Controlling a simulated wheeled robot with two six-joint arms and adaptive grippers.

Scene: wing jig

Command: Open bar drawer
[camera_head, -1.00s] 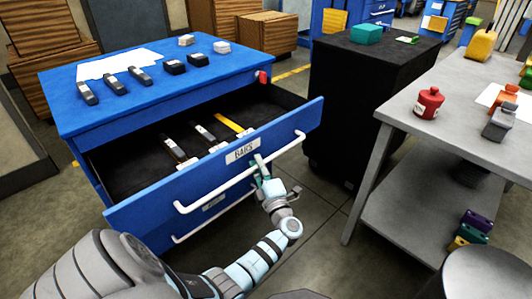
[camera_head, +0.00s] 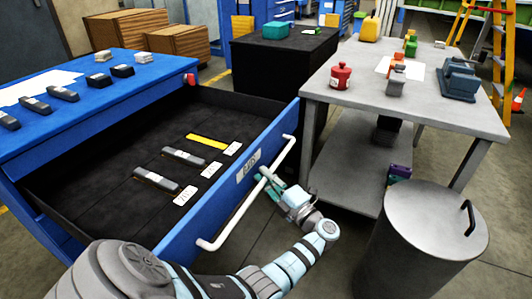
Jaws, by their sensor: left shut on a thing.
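The blue bar drawer (camera_head: 185,244) stands wide open from the blue cabinet (camera_head: 110,97). A label (camera_head: 249,166) is on its front. Inside on the dark lining lie a yellow bar (camera_head: 207,141) and two grey bars (camera_head: 183,156), each with a white tag at its end. A white handle (camera_head: 243,204) runs along the drawer front. My left gripper (camera_head: 269,181) is shut on the handle, right of its middle. Its fingertips are partly hidden at the bar. My right gripper is not in view.
A grey table (camera_head: 425,108) with a red can (camera_head: 340,76) stands to the right. A grey round bin (camera_head: 429,225) with a dark handle stands front right, near my left arm. A black cabinet (camera_head: 283,60) is behind. Some floor is clear between drawer and bin.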

